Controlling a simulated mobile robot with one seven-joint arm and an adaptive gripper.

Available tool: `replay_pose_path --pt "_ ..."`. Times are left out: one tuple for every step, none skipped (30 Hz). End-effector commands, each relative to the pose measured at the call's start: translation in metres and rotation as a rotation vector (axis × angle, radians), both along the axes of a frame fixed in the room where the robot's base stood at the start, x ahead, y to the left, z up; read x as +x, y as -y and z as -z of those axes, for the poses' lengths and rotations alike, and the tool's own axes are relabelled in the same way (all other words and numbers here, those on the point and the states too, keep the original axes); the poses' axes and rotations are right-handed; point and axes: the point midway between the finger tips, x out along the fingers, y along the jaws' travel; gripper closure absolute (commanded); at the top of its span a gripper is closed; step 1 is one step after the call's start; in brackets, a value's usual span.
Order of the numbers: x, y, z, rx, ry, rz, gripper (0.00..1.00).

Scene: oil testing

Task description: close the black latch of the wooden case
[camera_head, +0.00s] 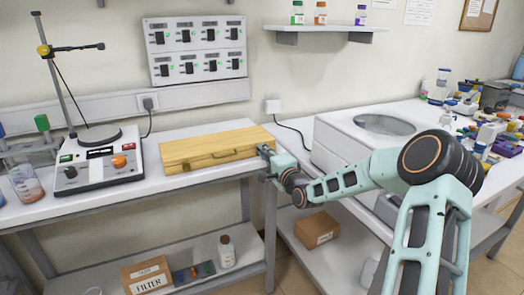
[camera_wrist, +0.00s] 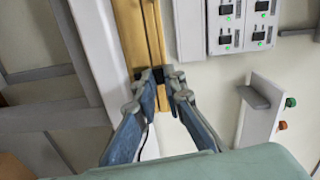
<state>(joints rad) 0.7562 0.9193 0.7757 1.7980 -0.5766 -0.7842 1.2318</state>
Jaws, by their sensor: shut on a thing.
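The wooden case (camera_head: 213,142) lies flat on the white bench with its lid down; its front face and handle point toward me. My gripper (camera_head: 265,151) is at the right end of the case's front in the head view. The case also shows as a wooden strip at the top of the wrist view (camera_wrist: 137,35). There my gripper (camera_wrist: 160,76) has its fingertips at the front edge of the case, on the small black latch (camera_wrist: 144,71). The fingertips hide much of the latch, so its exact angle cannot be told.
A stirrer device with a stand (camera_head: 97,160) is left of the case. A white unit with a round glass top (camera_head: 370,140) stands to the right. A switch panel (camera_head: 196,50) hangs on the wall behind. The bench's front edge runs just below the gripper.

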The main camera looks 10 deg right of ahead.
Motion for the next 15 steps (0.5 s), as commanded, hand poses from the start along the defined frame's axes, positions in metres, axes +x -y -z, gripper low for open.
replay_pose_path --pt "0.0003 0.0024 -0.0008 0.024 -0.006 0.003 1.00" --pt "0.0004 0.0027 -0.0006 0.039 -0.010 0.002 1.00" --pt "0.0005 0.0031 -0.0003 0.056 -0.016 0.002 1.00" --pt "0.0007 0.0033 -0.0001 0.067 -0.019 0.002 1.00" --pt "0.0007 0.0034 -0.0001 0.078 -0.022 0.002 1.00" --pt "0.0008 0.0037 -0.0003 0.091 -0.024 0.002 1.00" --pt "0.0009 0.0040 -0.0003 0.099 -0.026 0.002 1.00" --pt "0.0009 0.0043 -0.0003 0.105 -0.028 0.002 1.00" --pt "0.0009 0.0046 -0.0003 0.113 -0.030 0.002 1.00" --pt "0.0010 0.0047 -0.0003 0.118 -0.031 0.002 1.00" --pt "0.0010 0.0048 -0.0002 0.122 -0.032 0.002 1.00" --pt "0.0010 0.0049 -0.0001 0.127 -0.034 0.002 1.00" --pt "0.0010 0.0049 -0.0001 0.129 -0.034 0.002 1.00" --pt "0.0011 0.0050 -0.0001 0.131 -0.035 0.002 1.00" --pt "0.0011 0.0049 0.0000 0.133 -0.036 0.002 1.00"
